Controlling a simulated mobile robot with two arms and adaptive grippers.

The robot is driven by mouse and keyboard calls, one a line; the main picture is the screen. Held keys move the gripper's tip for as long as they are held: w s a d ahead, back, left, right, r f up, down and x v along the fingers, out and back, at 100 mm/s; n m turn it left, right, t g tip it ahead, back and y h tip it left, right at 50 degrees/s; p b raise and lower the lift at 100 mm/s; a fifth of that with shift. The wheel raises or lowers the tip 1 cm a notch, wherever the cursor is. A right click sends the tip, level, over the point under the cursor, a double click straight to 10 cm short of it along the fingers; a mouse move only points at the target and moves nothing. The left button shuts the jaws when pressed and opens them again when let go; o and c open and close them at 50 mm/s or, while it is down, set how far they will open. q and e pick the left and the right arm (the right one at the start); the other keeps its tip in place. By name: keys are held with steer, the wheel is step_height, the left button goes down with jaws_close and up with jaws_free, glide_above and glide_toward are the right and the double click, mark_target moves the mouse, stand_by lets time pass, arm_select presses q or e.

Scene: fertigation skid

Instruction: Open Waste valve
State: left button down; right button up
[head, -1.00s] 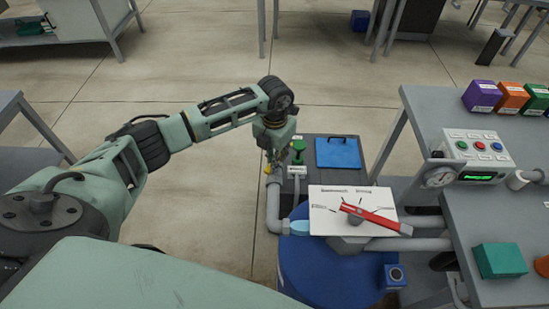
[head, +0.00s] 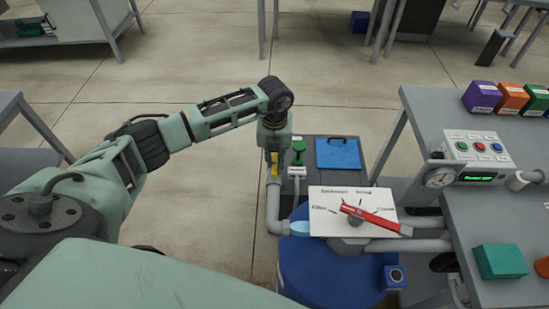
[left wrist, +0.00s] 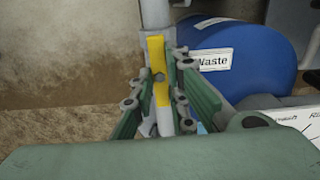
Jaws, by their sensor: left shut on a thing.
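The yellow valve handle (left wrist: 156,58) lies along the grey pipe (left wrist: 155,14) in the left wrist view, near the blue drum (left wrist: 237,68) labelled "Waste". My left gripper (left wrist: 160,84) has its green fingers on both sides of the handle and is shut on it. In the head view the handle (head: 274,164) shows as a yellow strip below the wrist of my left arm, above the grey pipe elbow (head: 273,210). The gripper (head: 271,158) largely hides the valve body there. My right gripper is not in view.
A green-handled valve (head: 298,148) stands just right of the gripper. A white sign plate (head: 330,221) with a red lever (head: 371,217) sits above the blue drum (head: 325,275). A control box (head: 477,150) and gauge (head: 440,178) are at right. Open floor lies at left.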

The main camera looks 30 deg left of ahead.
mark_target(274, 162)
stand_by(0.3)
arm_select(q)
steer(key=c, duration=1.7)
jaws_free()
step_height(274, 162, up, 12)
